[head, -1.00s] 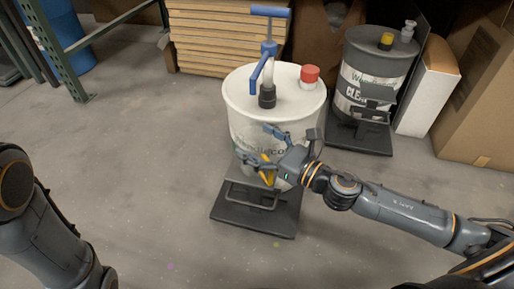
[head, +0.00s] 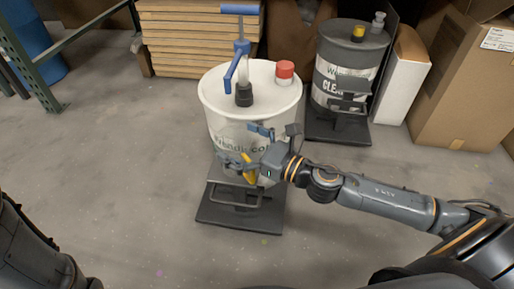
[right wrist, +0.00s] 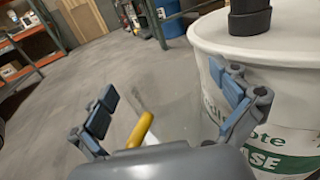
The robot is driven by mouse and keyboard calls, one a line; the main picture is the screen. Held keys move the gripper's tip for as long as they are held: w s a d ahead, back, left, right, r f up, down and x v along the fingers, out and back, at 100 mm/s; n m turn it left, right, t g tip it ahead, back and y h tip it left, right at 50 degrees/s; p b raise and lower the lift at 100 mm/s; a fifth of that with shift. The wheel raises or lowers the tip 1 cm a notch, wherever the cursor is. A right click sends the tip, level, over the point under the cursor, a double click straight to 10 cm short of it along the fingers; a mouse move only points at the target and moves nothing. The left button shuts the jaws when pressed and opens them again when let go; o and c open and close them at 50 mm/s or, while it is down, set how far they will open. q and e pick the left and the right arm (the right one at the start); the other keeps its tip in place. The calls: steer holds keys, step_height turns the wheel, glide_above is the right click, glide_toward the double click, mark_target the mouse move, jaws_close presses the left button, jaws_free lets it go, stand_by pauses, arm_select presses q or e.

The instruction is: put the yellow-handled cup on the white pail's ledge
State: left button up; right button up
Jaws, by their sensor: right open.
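The white pail (head: 225,105) stands in the middle of the head view, with a blue pump and red cap on its lid. Its dark ledge (head: 236,193) is low on the front side. The cup's yellow handle (head: 249,170) shows just above the ledge, in front of the pail; it also shows in the right wrist view (right wrist: 141,130). The cup body is hard to make out, and I cannot tell whether it touches the ledge. My right gripper (head: 243,146) is open, its fingers apart on either side of the handle. My left gripper is out of view.
A grey drum (head: 340,58) with a yellow cap stands behind right, beside a white box (head: 404,78) and cardboard boxes (head: 468,90). Stacked boards (head: 190,40) lie behind the pail. A green rack post (head: 30,70) is at left. The floor left of the pail is clear.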

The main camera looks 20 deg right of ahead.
steer(key=v, duration=1.1)
steer(key=shift+s, duration=0.35)
steer(key=shift+d+f, duration=0.1)
steer(key=shift+d, duration=0.05)
